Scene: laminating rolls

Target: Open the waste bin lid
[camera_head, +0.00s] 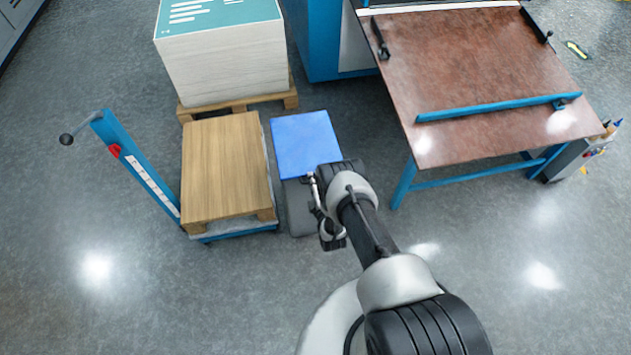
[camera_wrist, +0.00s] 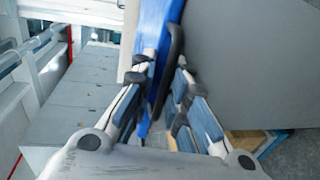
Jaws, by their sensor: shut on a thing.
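The waste bin (camera_head: 299,207) is grey and stands on the floor between the low wooden platform and my arm. Its flat blue lid (camera_head: 305,143) lies over the top and looks closed. In the wrist view, the lid (camera_wrist: 155,35) shows as a narrow blue strip beside the grey bin wall (camera_wrist: 245,60). A black handle (camera_wrist: 176,45) sticks out from it. My gripper (camera_wrist: 162,88) is shut around this handle; the exact contact is partly hidden.
A pallet jack (camera_head: 135,165) with a wooden pallet (camera_head: 226,170) stands close left of the bin. A tall paper stack (camera_head: 222,60) is behind it. A brown-topped table (camera_head: 480,70) with blue legs stands to the right. Open floor lies in front of the bin.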

